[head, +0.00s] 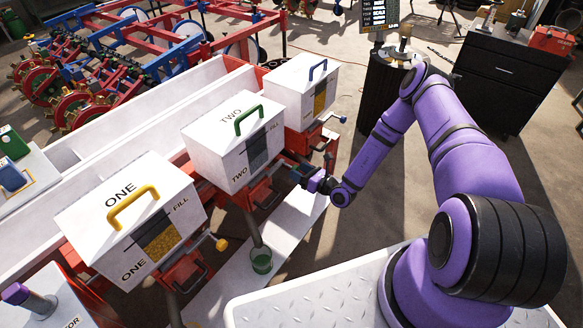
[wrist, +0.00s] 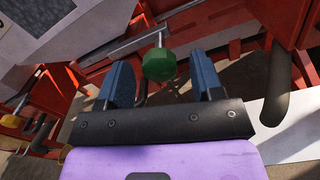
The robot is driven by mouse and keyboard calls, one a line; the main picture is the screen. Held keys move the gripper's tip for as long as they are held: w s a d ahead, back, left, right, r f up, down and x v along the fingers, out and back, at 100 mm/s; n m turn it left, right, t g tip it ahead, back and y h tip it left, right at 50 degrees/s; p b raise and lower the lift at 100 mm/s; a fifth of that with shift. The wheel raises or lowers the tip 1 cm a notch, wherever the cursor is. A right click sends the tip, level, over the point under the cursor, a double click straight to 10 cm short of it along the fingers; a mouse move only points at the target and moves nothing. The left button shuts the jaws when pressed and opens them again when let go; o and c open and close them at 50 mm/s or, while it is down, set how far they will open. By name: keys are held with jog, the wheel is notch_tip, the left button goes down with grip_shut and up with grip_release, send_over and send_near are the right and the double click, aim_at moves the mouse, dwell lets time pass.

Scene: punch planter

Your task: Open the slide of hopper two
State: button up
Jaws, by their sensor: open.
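Hopper two (head: 222,150) is a white box with a green handle and a dark window in the middle of the head view. My gripper (head: 300,174) is at its right front side, low near the red frame. In the wrist view a green knob (wrist: 159,65) on a grey rod (wrist: 128,46) sits between the two blue fingers of my gripper (wrist: 160,60). The fingers are open, with visible gaps on both sides of the knob. The knob is hidden or too small to make out in the head view.
Hopper one (head: 100,220), with a yellow handle and yellow knob (head: 221,244), stands at near left. A third hopper (head: 290,88) with a blue handle stands behind. Red frame bars surround my gripper.

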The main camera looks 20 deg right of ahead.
jog(key=shift+x, duration=1.9)
